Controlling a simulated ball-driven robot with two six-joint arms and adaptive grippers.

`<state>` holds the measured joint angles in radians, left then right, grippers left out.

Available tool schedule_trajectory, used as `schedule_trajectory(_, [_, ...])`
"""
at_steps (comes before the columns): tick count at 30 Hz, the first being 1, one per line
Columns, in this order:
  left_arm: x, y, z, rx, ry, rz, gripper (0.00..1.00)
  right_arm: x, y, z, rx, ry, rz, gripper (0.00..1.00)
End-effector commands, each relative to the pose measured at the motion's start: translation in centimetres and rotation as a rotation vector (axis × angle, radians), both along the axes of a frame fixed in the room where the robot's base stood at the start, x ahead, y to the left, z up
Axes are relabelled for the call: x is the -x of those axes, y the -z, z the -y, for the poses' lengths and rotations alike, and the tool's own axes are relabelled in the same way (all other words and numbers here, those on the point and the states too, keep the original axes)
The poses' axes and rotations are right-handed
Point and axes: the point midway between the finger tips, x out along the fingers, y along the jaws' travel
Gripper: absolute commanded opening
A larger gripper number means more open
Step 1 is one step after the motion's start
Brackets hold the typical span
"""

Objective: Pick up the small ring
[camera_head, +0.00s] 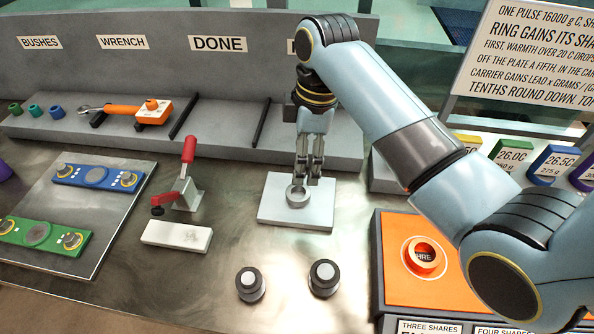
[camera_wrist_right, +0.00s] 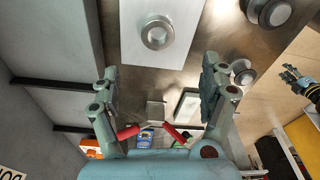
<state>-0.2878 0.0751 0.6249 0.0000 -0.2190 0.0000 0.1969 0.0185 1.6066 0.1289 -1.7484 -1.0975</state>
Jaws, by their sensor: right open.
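A small grey metal ring (camera_head: 297,197) lies on a pale square plate (camera_head: 285,217) in the middle of the head view. The ring also shows in the right wrist view (camera_wrist_right: 157,32), flat on the plate (camera_wrist_right: 133,50). My right gripper (camera_head: 307,181) points down close over the ring, seen in front of its far side. In the right wrist view its two fingers (camera_wrist_right: 160,68) are wide apart with nothing between them, and the ring lies beyond the tips. What looks like my left gripper (camera_wrist_right: 303,84) shows small at the right edge there; its jaws are unclear.
An orange ring (camera_head: 424,256) sits on an orange pad at right. Two dark round knobs (camera_head: 324,278) stand in front of the plate. A red-handled clamp (camera_head: 183,180) and a white block (camera_head: 177,235) stand left. A grey divided shelf (camera_head: 226,130) runs behind.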

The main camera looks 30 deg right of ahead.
Motion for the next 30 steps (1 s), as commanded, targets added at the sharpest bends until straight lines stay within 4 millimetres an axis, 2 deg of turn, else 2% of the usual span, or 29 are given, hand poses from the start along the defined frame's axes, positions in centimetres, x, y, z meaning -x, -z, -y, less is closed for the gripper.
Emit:
schedule_trajectory(11, [2.5, 0.0, -0.7, -0.008, 0.002, -0.036, 0.40, -0.2, 5.0, -0.5, 0.000, 0.000, -0.003, 0.79])
schedule_trajectory(16, [2.1, -0.2, -0.7, -0.008, 0.002, -0.031, 0.40, -0.3, 6.4, -0.5, 0.000, 0.000, -0.003, 0.79])
schedule_trajectory(24, [0.7, -0.6, -0.6, -0.008, 0.003, -0.009, 0.40, -0.5, 10.3, -0.6, 0.000, 0.000, -0.002, 0.79])
schedule_trajectory(30, [0.9, -0.5, -0.3, -0.003, 0.001, -0.011, 0.40, -0.5, 10.8, -0.7, 0.000, 0.000, 0.000, 0.79])
